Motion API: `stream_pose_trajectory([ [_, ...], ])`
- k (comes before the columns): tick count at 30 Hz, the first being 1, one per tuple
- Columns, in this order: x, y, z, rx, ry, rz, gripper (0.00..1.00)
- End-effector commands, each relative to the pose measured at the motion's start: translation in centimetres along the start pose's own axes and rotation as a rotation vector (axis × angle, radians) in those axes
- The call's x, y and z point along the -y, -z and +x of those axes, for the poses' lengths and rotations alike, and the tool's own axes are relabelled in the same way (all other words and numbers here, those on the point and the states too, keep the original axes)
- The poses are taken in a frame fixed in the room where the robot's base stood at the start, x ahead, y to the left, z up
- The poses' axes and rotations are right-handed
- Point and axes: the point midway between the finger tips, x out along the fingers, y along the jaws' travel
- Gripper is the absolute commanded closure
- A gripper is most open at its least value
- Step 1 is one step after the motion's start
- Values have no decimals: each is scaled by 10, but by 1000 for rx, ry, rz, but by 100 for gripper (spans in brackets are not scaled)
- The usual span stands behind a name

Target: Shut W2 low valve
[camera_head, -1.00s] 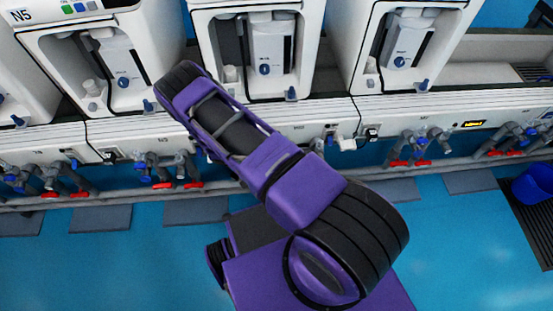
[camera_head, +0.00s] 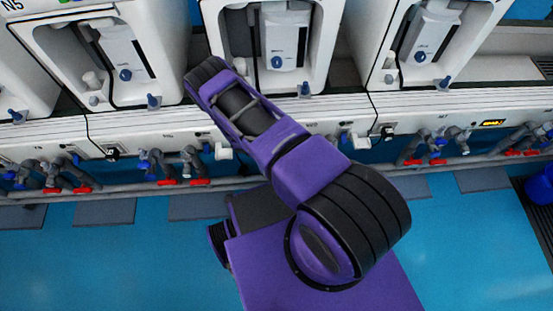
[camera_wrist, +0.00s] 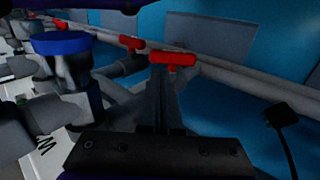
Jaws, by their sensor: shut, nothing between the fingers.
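Red T-shaped low valve handles sit on grey pipework under the bench. In the wrist view one red handle (camera_wrist: 172,58) lies just beyond the tips of my gripper (camera_wrist: 163,82); I cannot tell whether they touch. My gripper is shut and empty. A blue valve knob (camera_wrist: 62,42) stands to its left. A partly visible "W" label (camera_wrist: 44,144) is at lower left; its number cannot be read. In the head view my arm hides the gripper and the valves behind it. Other red handles (camera_head: 167,182) show left of my arm.
More red handles (camera_head: 415,161) and blue knobs line the pipe to the right. White machines (camera_head: 275,50) stand above the bench front. A grey pipe (camera_wrist: 240,80) runs past the handle. A dark connector with a cable (camera_wrist: 283,116) hangs at right.

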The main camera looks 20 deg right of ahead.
Motion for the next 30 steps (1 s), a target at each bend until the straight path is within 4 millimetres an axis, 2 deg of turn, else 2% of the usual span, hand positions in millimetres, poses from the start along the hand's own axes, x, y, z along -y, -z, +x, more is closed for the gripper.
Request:
stream_pose_trajectory([
  [1, 1, -1, 13, 2, -1, 0, 100],
  [3, 1, 0, 26, 1, 1, 2, 100],
  [9, 1, 0, 50, 0, 1, 0, 100],
  [24, 0, 0, 56, -1, 1, 0, 100],
  [30, -10, 0, 63, -1, -3, -1, 100],
])
